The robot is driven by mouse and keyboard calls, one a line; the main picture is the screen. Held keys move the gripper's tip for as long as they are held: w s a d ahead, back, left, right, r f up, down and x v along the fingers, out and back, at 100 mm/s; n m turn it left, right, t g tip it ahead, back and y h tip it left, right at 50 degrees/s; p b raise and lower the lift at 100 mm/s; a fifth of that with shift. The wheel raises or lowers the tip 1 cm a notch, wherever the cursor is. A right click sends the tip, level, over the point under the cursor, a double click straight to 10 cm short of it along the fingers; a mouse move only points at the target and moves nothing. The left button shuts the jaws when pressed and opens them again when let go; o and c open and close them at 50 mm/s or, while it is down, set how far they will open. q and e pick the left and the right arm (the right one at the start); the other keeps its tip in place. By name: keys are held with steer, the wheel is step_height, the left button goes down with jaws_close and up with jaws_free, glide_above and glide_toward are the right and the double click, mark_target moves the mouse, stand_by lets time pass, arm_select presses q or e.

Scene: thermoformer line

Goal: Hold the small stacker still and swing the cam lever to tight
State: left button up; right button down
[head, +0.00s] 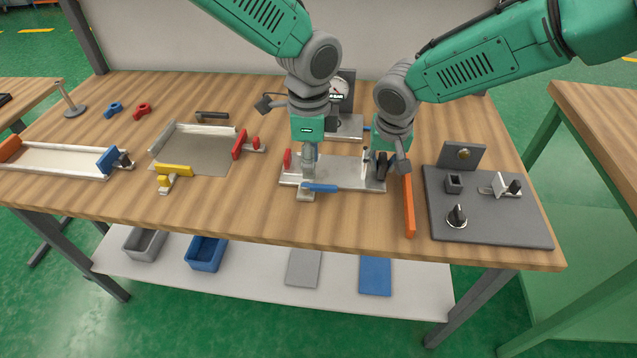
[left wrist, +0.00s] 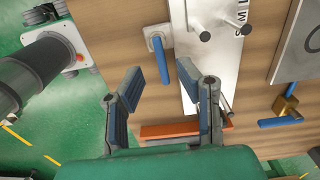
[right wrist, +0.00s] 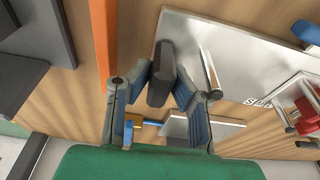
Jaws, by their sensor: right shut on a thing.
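The small stacker (head: 345,177) is a pale metal plate with S, M, L marks and pegs, also in the left wrist view (left wrist: 217,55). Its blue cam lever (head: 320,188), on a pale base at the front edge, points right along the plate. My left gripper (head: 311,170) is above the lever. In the left wrist view it is open, with the blue lever (left wrist: 161,62) framed between its fingertips; contact is not clear. My right gripper (head: 388,165) is shut on a black block (right wrist: 160,85) at the stacker's right end.
An orange bar (head: 408,207) lies right of the stacker, then a dark fixture board (head: 490,228). A dial gauge stand (head: 342,95) is behind. A plate with yellow and red clamps (head: 195,153) is left. Bare wood lies in front.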

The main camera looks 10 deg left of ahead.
mark_target(309, 184)
arm_select(q)
steer(key=f, duration=0.5)
steer(key=shift+a, duration=0.4)
arm_select(e)
steer(key=shift+a, duration=0.45)
arm_select(q)
steer(key=shift+f, duration=0.5)
steer(key=shift+d+f, duration=0.15)
steer(key=shift+d, duration=0.05)
arm_select(e)
steer(key=shift+d, duration=0.25)
arm_select(q)
jaws_close()
arm_select(e)
steer(key=shift+a, duration=0.1)
